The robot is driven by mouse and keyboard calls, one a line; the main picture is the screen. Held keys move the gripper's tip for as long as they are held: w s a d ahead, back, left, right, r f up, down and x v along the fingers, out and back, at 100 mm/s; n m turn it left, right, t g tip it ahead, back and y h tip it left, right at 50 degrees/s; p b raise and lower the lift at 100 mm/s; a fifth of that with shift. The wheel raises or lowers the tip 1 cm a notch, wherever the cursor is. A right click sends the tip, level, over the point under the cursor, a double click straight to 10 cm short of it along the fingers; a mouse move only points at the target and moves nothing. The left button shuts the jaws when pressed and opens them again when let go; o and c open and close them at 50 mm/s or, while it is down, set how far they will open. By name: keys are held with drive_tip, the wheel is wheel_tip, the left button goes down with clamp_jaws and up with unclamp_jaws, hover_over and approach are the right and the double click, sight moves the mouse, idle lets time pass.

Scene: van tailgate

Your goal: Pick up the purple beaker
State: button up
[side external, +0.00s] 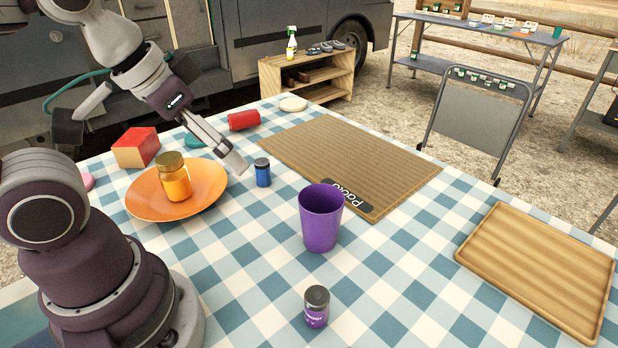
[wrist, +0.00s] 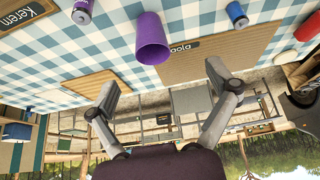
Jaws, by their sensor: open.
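The purple beaker (side external: 321,219) stands upright and open-topped on the checked tablecloth, near the front edge of the ribbed brown mat. In the wrist view the purple beaker (wrist: 151,38) shows at the top middle, above and between my fingers. My gripper (side external: 238,168) is open and empty, in the air left of the beaker and beyond it, near the blue-labelled jar. In the wrist view both fingers of my gripper (wrist: 163,82) are spread wide with nothing between them. The beaker and my gripper are apart.
A purple-labelled jar (side external: 316,307) stands in front of the beaker, and a blue jar (side external: 263,172) to its left. An orange plate (side external: 139,207) holds a yellow jar (side external: 173,178). The brown mat (side external: 350,150) lies behind; a wooden board (side external: 540,265) lies right. Checked cloth around the beaker is mostly clear.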

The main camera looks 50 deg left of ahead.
drive_tip(key=shift+o, duration=0.2)
drive_tip(key=shift+o, duration=1)
drive_tip(key=n+g, duration=0.6)
drive_tip(key=n, duration=1.2)
hover_over(321, 210)
drive_tip(key=s+d, duration=0.2)
wheel_tip(321, 210, down, 7)
wheel_tip(321, 210, down, 9)
drive_tip(key=c, duration=1.1)
